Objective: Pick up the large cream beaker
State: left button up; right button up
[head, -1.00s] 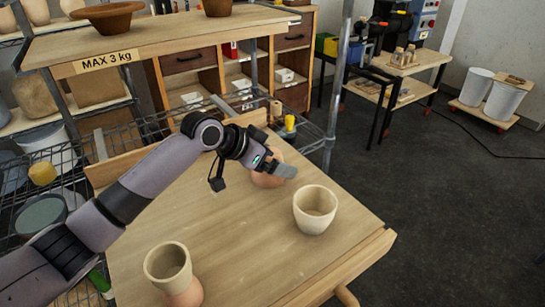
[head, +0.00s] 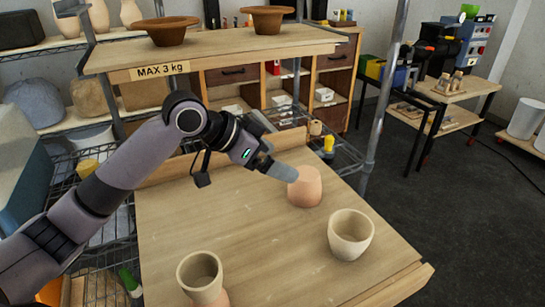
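A cream beaker (head: 350,236) stands upright and empty on the right part of the wooden table (head: 262,240). A second cream beaker (head: 200,274) is at the front left, with a terracotta-coloured piece (head: 218,299) under it, cut off by the picture edge. The right beaker looks the larger, though distance makes this unsure. My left gripper (head: 282,171) is above the table's far part, close to a rounded terracotta pot (head: 306,189), and apart from both beakers. Its fingers are seen from the side, so their opening is hidden. My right gripper is not in view.
A shelf board marked MAX 3 kg (head: 160,71) holds brown bowls (head: 165,29) behind the table. A metal post (head: 387,105) stands beyond the table's far right side. A yellow-topped item (head: 328,145) is behind the pot. The table middle is clear.

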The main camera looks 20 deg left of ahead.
aim_at(350, 232)
jog(key=k+l, duration=0.25)
jog(key=k, duration=0.2)
jog(key=k+l, duration=0.2)
jog(key=k, duration=0.3)
jog(key=k+l, duration=0.25)
jog(key=k, duration=0.2)
